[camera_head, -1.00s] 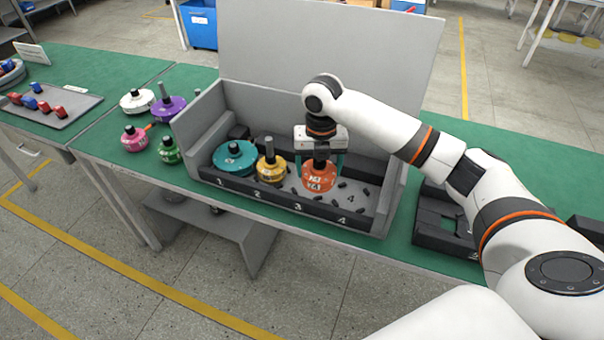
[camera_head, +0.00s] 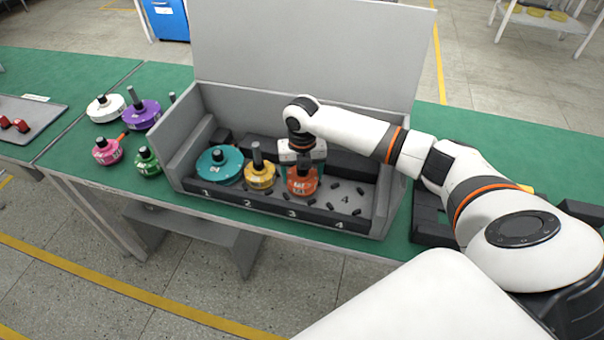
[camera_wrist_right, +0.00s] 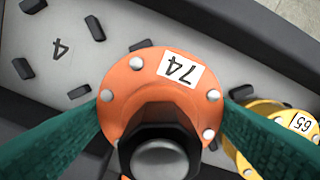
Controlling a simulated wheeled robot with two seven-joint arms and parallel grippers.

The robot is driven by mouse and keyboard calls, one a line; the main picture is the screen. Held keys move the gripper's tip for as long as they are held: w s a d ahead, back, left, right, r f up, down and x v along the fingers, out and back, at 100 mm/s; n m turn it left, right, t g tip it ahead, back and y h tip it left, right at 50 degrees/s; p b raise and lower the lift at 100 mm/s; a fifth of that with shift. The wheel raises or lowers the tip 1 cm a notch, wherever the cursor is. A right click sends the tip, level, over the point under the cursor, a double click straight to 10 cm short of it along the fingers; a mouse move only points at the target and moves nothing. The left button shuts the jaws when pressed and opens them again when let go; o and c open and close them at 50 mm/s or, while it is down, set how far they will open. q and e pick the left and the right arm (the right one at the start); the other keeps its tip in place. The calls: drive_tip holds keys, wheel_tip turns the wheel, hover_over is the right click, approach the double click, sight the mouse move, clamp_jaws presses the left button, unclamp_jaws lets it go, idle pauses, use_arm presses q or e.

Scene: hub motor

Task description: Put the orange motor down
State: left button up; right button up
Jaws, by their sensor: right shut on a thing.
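The orange motor (camera_head: 302,184), labelled 74 in the right wrist view (camera_wrist_right: 145,85), is upright in the grey box (camera_head: 185,93) behind the number 3, just right of the yellow motor (camera_head: 260,178). My right gripper (camera_head: 302,168) is over it from above, its green fingers shut on its two sides; the fingers also flank it in the right wrist view (camera_wrist_right: 165,115). The motor sits low in the box, but I cannot tell whether its underside touches the floor. My left gripper is not in view.
The teal motor (camera_head: 219,165) is at position 1, left of the yellow one. Position 4 (camera_head: 347,195) holds only small black pegs. White (camera_head: 105,110), purple (camera_head: 141,115), pink (camera_head: 107,152) and green (camera_head: 147,163) motors stand left of the box. A black fixture (camera_head: 428,222) lies at right.

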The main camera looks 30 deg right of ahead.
drive_tip(key=shift+f, duration=0.55)
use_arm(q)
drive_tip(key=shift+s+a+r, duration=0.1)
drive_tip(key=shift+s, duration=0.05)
use_arm(e)
drive_tip(key=o, duration=1.5)
drive_tip(key=shift+f, duration=0.1)
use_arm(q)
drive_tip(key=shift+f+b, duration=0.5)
use_arm(e)
wheel_tip(320, 180, up, 12)
drive_tip(key=shift+r, duration=0.1)
drive_tip(key=shift+s, duration=0.1)
